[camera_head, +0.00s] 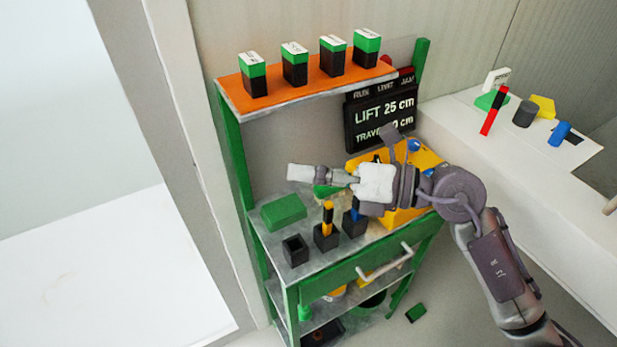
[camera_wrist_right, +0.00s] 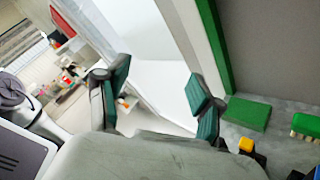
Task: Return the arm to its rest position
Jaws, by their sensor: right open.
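My right arm comes in from the right in the head view and reaches left over the green cart's middle shelf. Its gripper (camera_head: 312,180) points left and holds nothing. In the right wrist view the two green-padded fingers (camera_wrist_right: 160,88) stand wide apart with nothing between them. Below and beside the gripper are a flat green block (camera_head: 283,212) and black square cups (camera_head: 295,250). One cup holds a yellow-and-black tool (camera_head: 327,217). The green block also shows right of the fingers in the wrist view (camera_wrist_right: 247,113). My left gripper is in neither view.
Several green-and-black boxes (camera_head: 294,65) stand on the orange top shelf (camera_head: 285,97). A black sign (camera_head: 380,120) and yellow casing (camera_head: 420,155) sit behind my wrist. A drawer handle (camera_head: 385,264) juts out in front. A white bench (camera_head: 500,160) lies right; a small green block (camera_head: 415,313) is on the floor.

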